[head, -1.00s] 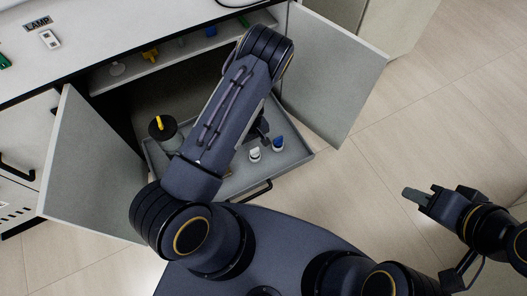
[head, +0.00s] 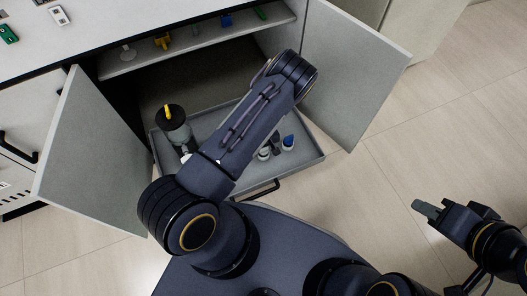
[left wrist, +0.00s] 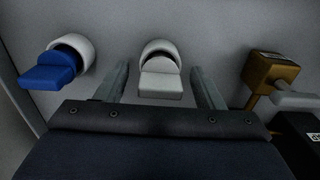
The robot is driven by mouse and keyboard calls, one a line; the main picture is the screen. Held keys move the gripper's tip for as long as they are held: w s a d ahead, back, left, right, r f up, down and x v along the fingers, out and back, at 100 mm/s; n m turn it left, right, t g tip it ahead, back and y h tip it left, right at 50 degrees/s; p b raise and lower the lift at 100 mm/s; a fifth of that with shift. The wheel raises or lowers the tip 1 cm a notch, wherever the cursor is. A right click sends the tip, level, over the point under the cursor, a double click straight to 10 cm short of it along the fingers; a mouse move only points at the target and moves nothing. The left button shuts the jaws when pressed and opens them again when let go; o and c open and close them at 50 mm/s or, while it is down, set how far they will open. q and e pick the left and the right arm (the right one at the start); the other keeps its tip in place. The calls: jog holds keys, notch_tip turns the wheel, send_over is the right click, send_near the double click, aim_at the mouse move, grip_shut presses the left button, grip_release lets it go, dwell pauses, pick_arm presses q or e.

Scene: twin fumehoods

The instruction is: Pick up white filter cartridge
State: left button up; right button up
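The white filter cartridge (left wrist: 161,80), with a rounded head and a flat white tab, sits between the two fingers of my left gripper (left wrist: 160,70) in the left wrist view. The fingers are open, with a gap visible on both sides of it. In the head view the white cartridge (head: 264,153) stands in the pulled-out tray (head: 312,160), beside my left forearm, which hides most of that gripper. A similar cartridge with a blue tab (left wrist: 50,72) is to its left in the wrist view. My right gripper (head: 426,208) is away over the floor; its finger gap is unclear.
A dark container with a yellow top (head: 172,125) stands in the tray's left part. A brass-coloured part (left wrist: 268,78) is right of the fingers in the wrist view. Open cabinet doors flank the tray on the left (head: 95,155) and right (head: 355,75). Small items line the shelf above.

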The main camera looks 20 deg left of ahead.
pick_arm(q)
jog(key=c, duration=1)
jog(key=shift+c, duration=0.2)
